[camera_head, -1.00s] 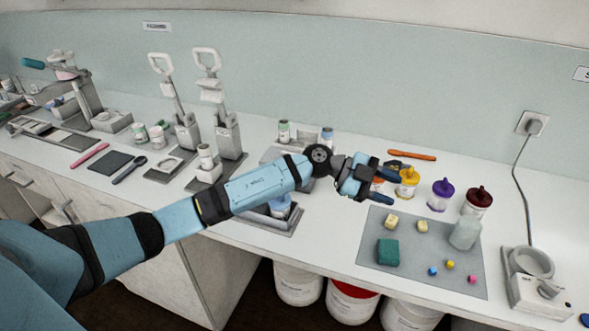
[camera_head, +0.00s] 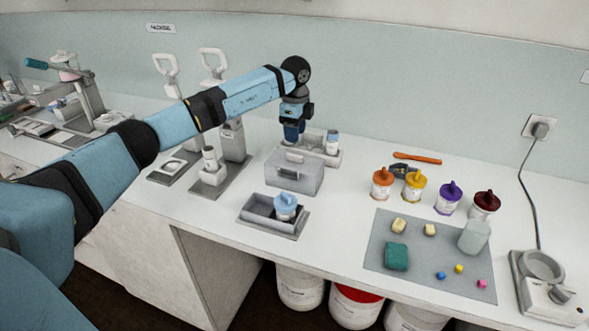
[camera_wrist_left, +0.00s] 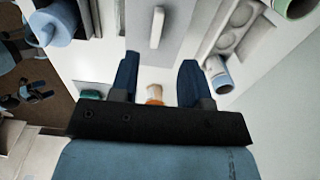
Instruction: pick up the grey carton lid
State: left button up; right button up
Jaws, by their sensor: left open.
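The grey carton lid (camera_head: 293,160) lies on top of a grey box on the white counter, with a small pale handle on its upper side. In the left wrist view the lid (camera_wrist_left: 180,40) shows with its light bar handle (camera_wrist_left: 157,27) just beyond the fingers. My left gripper (camera_head: 293,138) points down, above the back part of the lid. Its two blue fingers (camera_wrist_left: 158,75) are apart, with nothing held between them. The gap between fingertips and lid is hard to judge. My right gripper is not in view.
A grey open tray (camera_head: 262,212) holding a blue-capped jar (camera_head: 286,205) stands in front. A holder with a bottle (camera_head: 332,142) stands behind right. Jars with orange (camera_head: 381,182) and other coloured lids stand to the right, beside a grey mat (camera_head: 400,280).

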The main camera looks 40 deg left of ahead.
aim_at(295, 155)
pick_arm(q)
jog(key=f, duration=0.7)
jog(key=shift+s+d+f+p, duration=0.1)
jog(key=shift+s+f+p, duration=0.1)
jog(key=shift+p, duration=0.2)
grip_shut()
